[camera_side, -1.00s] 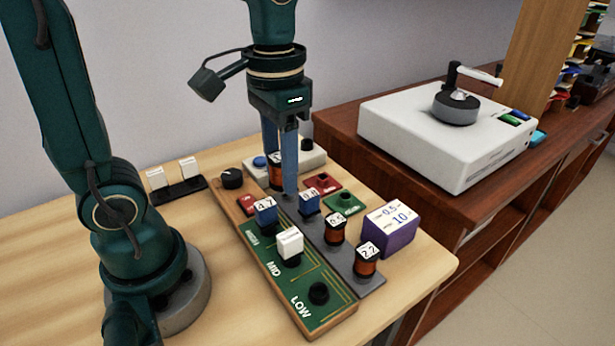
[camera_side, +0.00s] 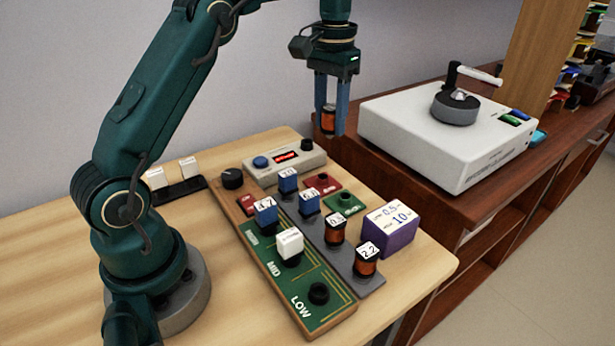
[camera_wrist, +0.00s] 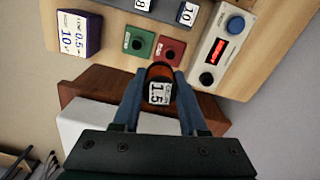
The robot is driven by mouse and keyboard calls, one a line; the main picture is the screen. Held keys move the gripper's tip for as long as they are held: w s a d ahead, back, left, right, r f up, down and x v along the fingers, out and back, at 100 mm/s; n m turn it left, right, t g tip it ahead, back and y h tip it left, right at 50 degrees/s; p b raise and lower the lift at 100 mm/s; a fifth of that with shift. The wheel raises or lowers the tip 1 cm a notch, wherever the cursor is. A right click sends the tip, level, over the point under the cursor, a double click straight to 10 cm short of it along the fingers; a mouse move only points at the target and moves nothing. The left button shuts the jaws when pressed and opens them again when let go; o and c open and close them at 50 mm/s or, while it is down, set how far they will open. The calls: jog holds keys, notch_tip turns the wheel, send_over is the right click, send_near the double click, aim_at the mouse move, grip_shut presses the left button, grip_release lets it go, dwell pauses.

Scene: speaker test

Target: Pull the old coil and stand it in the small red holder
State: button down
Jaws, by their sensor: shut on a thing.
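My gripper (camera_side: 331,128) is shut on a copper-coloured coil (camera_side: 327,119) and holds it in the air beyond the board's far right end. In the wrist view the coil (camera_wrist: 160,73) sits between the fingers (camera_wrist: 158,95), with a white label reading 1.5. The small red holder (camera_side: 323,184) stands on the table below and in front of the gripper, beside a green holder (camera_side: 345,203). In the wrist view the red holder (camera_wrist: 172,51) is just past the coil and has a dark round opening.
The green board (camera_side: 300,275) carries blue and white plugs. Two more copper coils (camera_side: 335,230) (camera_side: 366,261) stand on the grey strip. A purple box (camera_side: 393,228) and a meter with a red display (camera_side: 285,160) flank the holders. A white machine (camera_side: 430,150) stands right.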

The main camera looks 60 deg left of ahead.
aim_at(325, 127)
jog(key=shift+w+a+f+n, duration=0.15)
jog(key=shift+w+a+f, duration=0.05)
jog(key=shift+a+f, duration=0.4)
jog(key=shift+w+a+f+n, duration=0.2)
jog(key=shift+a+f, duration=0.25)
jog(key=shift+f, duration=0.2)
jog(key=shift+a+f, duration=0.2)
jog(key=shift+f, duration=3.65)
jog(key=shift+s+f, duration=0.1)
jog(key=shift+f, duration=0.95)
jog(key=shift+c, duration=1.8)
grip_release()
jog(key=shift+r, duration=0.1)
notch_tip(325, 127, up, 7)
jog(key=shift+r, duration=0.15)
